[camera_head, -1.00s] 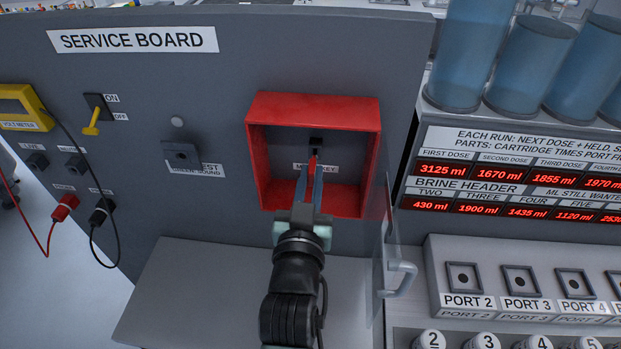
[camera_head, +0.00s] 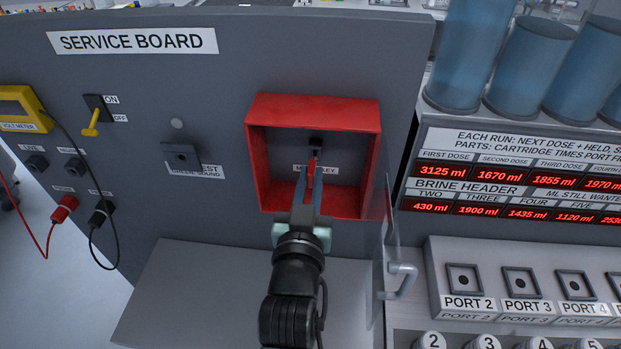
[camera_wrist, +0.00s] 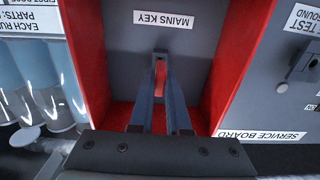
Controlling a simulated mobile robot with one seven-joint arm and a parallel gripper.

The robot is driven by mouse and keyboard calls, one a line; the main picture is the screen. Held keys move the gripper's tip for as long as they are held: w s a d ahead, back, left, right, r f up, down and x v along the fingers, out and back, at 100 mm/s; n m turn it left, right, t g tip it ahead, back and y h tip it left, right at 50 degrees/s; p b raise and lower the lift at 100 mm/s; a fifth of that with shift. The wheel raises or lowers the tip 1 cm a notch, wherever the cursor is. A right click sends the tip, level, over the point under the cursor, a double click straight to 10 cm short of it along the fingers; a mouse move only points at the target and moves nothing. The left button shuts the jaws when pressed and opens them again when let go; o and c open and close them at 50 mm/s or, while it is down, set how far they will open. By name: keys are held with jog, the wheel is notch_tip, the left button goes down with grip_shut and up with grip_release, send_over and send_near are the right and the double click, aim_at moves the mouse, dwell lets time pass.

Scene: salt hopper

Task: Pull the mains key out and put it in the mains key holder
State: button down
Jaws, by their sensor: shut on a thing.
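The mains key (camera_head: 311,172) is a small red piece inside the red open-front box on the service board. My gripper (camera_head: 311,183) reaches into this box from below and is shut on the key. The black key socket (camera_head: 315,143) sits on the back wall of the box, just above the key. In the wrist view the red key (camera_wrist: 160,72) shows between my two fingers, by the dark socket. I cannot tell whether the key's tip is still inside the socket. I cannot make out a mains key holder in either view.
The red box's walls (camera_head: 370,165) stand close around my gripper. A handle (camera_head: 401,278) juts out at the lower right of the board. A grey ledge (camera_head: 190,300) lies below. A yellow switch (camera_head: 92,125) and cables are at left; the port panel (camera_head: 500,308) is at right.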

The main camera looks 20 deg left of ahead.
aim_at(310, 182)
jog(key=shift+b+x, duration=0.5)
jog(key=shift+x, duration=0.95)
dwell(0.5)
jog(key=shift+c, duration=1.6)
grip_release()
jog(key=shift+s, duration=0.1)
jog(key=shift+p+v, duration=0.55)
jog(key=shift+v, duration=2.35)
jog(key=shift+s+d+f, duration=0.1)
jog(key=shift+s, duration=0.2)
jog(key=b+v, duration=0.4)
jog(key=v, duration=0.8)
jog(key=shift+r, duration=0.2)
jog(key=shift+s+d, duration=0.1)
jog(key=shift+s, duration=0.1)
